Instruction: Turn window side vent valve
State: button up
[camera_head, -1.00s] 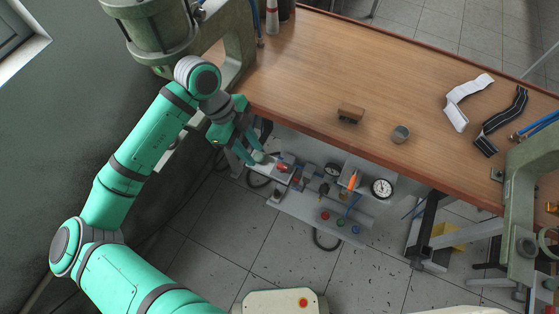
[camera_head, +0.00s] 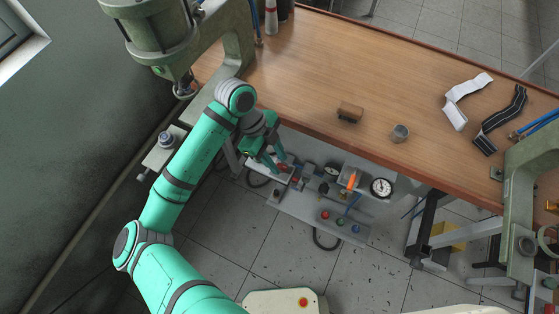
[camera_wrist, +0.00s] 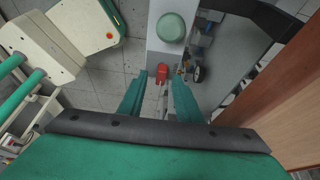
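A small red valve handle (camera_wrist: 162,74) shows in the wrist view, close to the tips of my gripper (camera_wrist: 160,84) and in line with the gap between them. A green round knob (camera_wrist: 171,27) is just beyond it. My gripper is open, with a finger on each side of the gap and nothing held. In the head view, my gripper (camera_head: 277,165) is at the left, window-side end of the grey pneumatic panel (camera_head: 305,208), below the table's front edge. The handle is partly hidden there by the fingers. I cannot tell whether they touch it.
The wooden table (camera_head: 400,85) overhangs behind the panel. A gauge (camera_head: 381,187) and an orange part (camera_head: 353,180) stand farther right on the panel. A green press (camera_head: 232,60) stands at the table's left end. Floor (camera_head: 205,250) is open in front.

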jog(key=shift+x, duration=0.8)
jog(key=shift+d+r, duration=0.1)
jog(key=shift+d, duration=0.05)
jog(key=shift+c, duration=0.7)
grip_shut()
